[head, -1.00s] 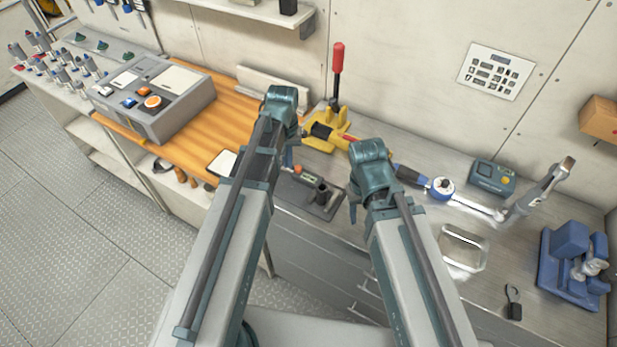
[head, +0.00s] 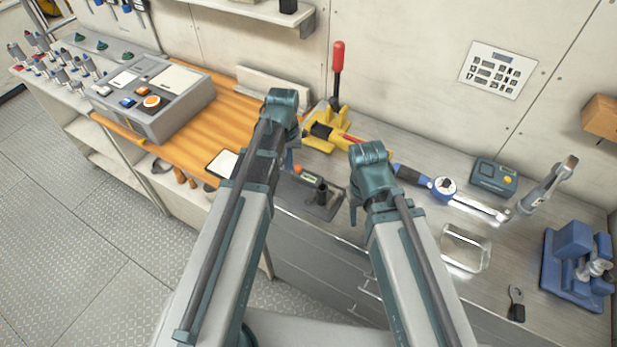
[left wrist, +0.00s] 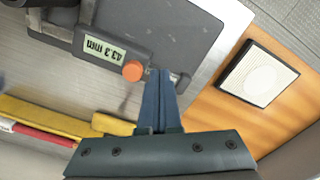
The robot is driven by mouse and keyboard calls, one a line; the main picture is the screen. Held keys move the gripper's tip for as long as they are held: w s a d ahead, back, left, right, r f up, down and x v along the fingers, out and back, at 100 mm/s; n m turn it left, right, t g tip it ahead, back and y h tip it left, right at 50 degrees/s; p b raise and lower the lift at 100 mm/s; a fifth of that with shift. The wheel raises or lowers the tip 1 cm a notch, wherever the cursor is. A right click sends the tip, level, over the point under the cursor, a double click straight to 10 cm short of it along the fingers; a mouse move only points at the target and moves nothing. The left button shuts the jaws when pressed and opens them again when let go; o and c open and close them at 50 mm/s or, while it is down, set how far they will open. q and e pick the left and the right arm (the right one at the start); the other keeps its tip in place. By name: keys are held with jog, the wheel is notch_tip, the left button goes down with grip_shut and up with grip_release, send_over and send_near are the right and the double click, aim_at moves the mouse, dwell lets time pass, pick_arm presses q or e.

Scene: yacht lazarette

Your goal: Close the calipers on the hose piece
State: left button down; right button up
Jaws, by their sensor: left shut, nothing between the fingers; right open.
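The calipers (head: 306,176) lie on a dark mat (head: 328,213), with an orange thumb knob. In the left wrist view the calipers' display (left wrist: 90,48) is upside down and reads 43.3 mm. The hose piece (head: 321,194) is a short black cylinder standing at the calipers; its contact with the jaws is unclear. My left gripper (left wrist: 159,74) is shut and empty, its tips just beside the orange knob (left wrist: 133,70); I cannot tell if they touch. In the head view my left arm mostly hides that gripper. My right gripper (head: 354,212) is open and empty, right of the mat.
A yellow tool with a red handle (head: 337,75) stands behind the mat. A blue-handled torque wrench (head: 440,187), a clear tray (head: 465,250) and a blue vise (head: 575,260) are to the right. A white-faced tablet (head: 222,163) lies left on the wood top.

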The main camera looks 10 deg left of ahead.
pick_arm(q)
jog(key=shift+s+d, duration=0.2)
jog(key=shift+d, duration=0.3)
jog(key=shift+s+d, duration=0.15)
jog(key=shift+d, duration=0.3)
dwell(0.4)
jog(key=shift+w+a, duration=0.1)
jog(key=shift+a, duration=0.1)
dwell(0.4)
jog(key=shift+w+a, duration=0.25)
jog(key=shift+a, duration=0.55)
pick_arm(e)
jog(key=shift+r, duration=0.1)
pick_arm(q)
notch_tip(320, 180, up, 8)
jog(key=p, duration=0.8)
pick_arm(e)
notch_tip(320, 180, up, 8)
